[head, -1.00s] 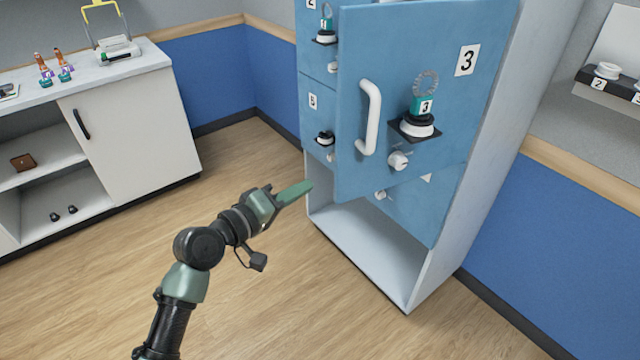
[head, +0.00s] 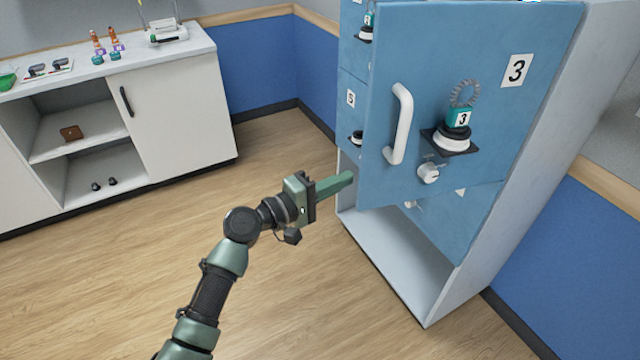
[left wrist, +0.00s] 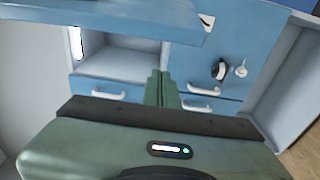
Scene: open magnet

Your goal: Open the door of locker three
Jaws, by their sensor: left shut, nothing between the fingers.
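The blue door of locker three (head: 485,60), marked "3", stands swung out from the cabinet in the head view. It bears a white bar handle (head: 402,125), a black-and-white round lock with a teal "3" tag (head: 458,118) and a small white knob (head: 428,173). My left gripper (head: 345,181) is shut and empty, its green fingertips close to the door's lower left edge. I cannot tell if they touch. In the left wrist view, the shut fingers (left wrist: 163,88) point toward the cabinet, with a blue panel (left wrist: 110,18) across the top, probably this door. My right gripper is out of view.
Other locker doors, one marked "5" (head: 350,98), sit left of the door. An open bottom compartment (head: 400,262) lies below. A white counter (head: 190,45) with small items stands at the left. The wooden floor (head: 130,270) between is clear.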

